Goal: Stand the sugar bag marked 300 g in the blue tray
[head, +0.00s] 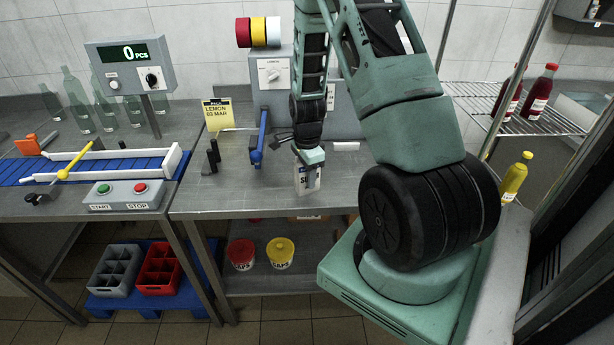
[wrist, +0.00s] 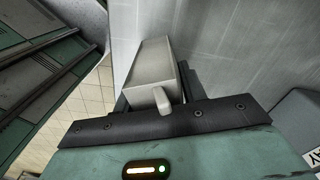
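My gripper (head: 309,160) points down over the front part of the steel bench in the head view. I cannot make out a blue tray in either view.
A grey machine with a blue lever (head: 260,138) stands behind the gripper. A yellow lemon sign (head: 218,114) is to its left. A blue conveyor (head: 100,166) and START/STOP box (head: 126,195) lie further left. Red and yellow tubs (head: 281,253) stand on the lower shelf.

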